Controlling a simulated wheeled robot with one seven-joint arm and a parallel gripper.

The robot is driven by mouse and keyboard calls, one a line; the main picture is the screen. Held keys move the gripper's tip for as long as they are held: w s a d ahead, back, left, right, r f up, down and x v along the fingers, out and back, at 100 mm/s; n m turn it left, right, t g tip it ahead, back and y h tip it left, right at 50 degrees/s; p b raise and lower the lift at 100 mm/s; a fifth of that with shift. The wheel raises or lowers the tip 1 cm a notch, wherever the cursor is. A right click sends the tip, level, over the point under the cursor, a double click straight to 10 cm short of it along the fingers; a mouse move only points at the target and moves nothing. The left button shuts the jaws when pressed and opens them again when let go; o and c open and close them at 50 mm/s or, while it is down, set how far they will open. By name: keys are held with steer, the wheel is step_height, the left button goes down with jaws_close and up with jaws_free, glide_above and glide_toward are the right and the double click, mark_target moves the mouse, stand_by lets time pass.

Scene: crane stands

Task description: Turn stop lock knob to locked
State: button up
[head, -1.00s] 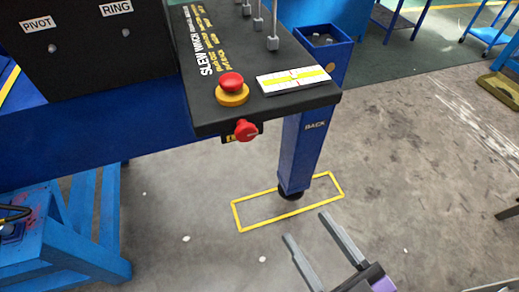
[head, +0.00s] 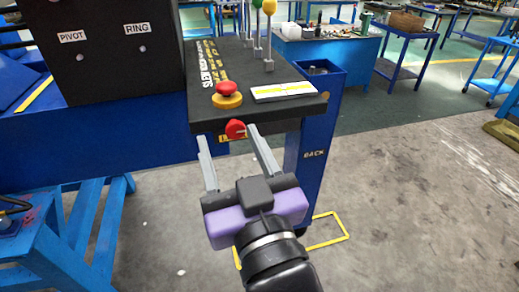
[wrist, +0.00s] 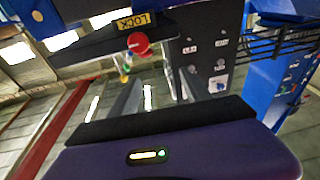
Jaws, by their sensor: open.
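The stop lock knob (head: 236,129) is a small red knob on the front edge of the black control console (head: 262,112), below the red mushroom button. It also shows in the wrist view (wrist: 138,43), beside a yellow label reading LOCK (wrist: 137,22). My gripper (head: 231,150) is open and empty, with its two grey fingers pointing up toward the console. The knob's exact turn angle is not clear.
A red mushroom button (head: 227,90) on a yellow base and a white-yellow level strip (head: 284,91) are on the console top. Levers (head: 268,40) stand behind. A blue leg marked BACK (head: 310,160) is right of my gripper. Open floor lies to the right.

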mark_target(236, 132)
steer(key=shift+m+g+h, duration=0.6)
steer(key=shift+g+h, duration=0.1)
steer(key=shift+h, duration=0.2)
steer(key=shift+w+f+p, duration=0.2)
steer(key=shift+w+f, duration=0.45)
steer(key=shift+w, duration=0.65)
steer(key=shift+w+f+p, duration=0.2)
steer(key=shift+w+f, duration=0.4)
steer(key=shift+w, duration=0.7)
steer(key=shift+w+f+p, duration=0.2)
steer(key=shift+w+f, duration=0.45)
steer(key=shift+w, duration=0.65)
jaws_close()
